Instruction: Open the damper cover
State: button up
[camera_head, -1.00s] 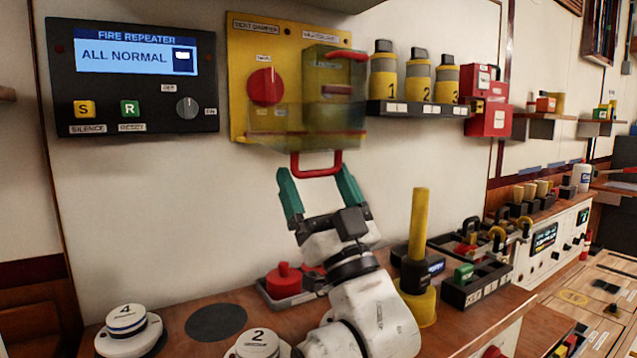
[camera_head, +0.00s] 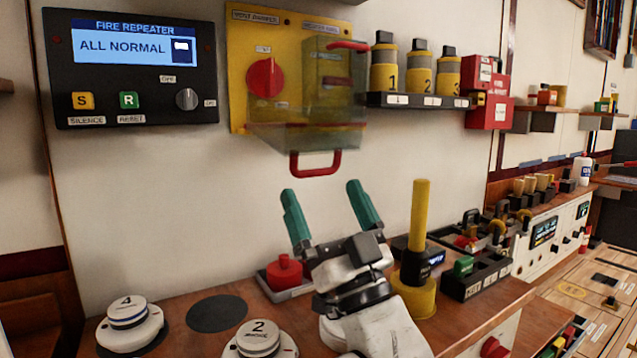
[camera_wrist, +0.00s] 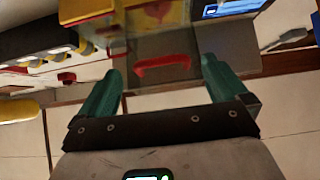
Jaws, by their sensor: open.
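The damper cover (camera_head: 305,137) is a clear flap with a red handle (camera_head: 315,170) on the yellow panel (camera_head: 240,55). It sticks out low in front of the panel, with its handle hanging at the front edge. The red knob (camera_head: 265,79) above it looks uncovered. My gripper (camera_head: 322,190) is open and empty just below the handle, apart from it. In the wrist view the handle (camera_wrist: 163,65) shows beyond and between my open fingertips (camera_wrist: 162,68).
A second clear box (camera_head: 330,75) with a red handle is at the panel's right. A fire repeater (camera_head: 135,70) hangs left, numbered canisters (camera_head: 420,75) right. Below are a yellow post (camera_head: 420,215), a red knob (camera_head: 285,270) and white round units (camera_head: 128,315) on the counter.

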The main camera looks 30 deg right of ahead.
jog(key=v, duration=0.6)
jog(key=shift+f+b, duration=0.2)
jog(key=shift+b, duration=0.1)
jog(key=shift+s, duration=0.1)
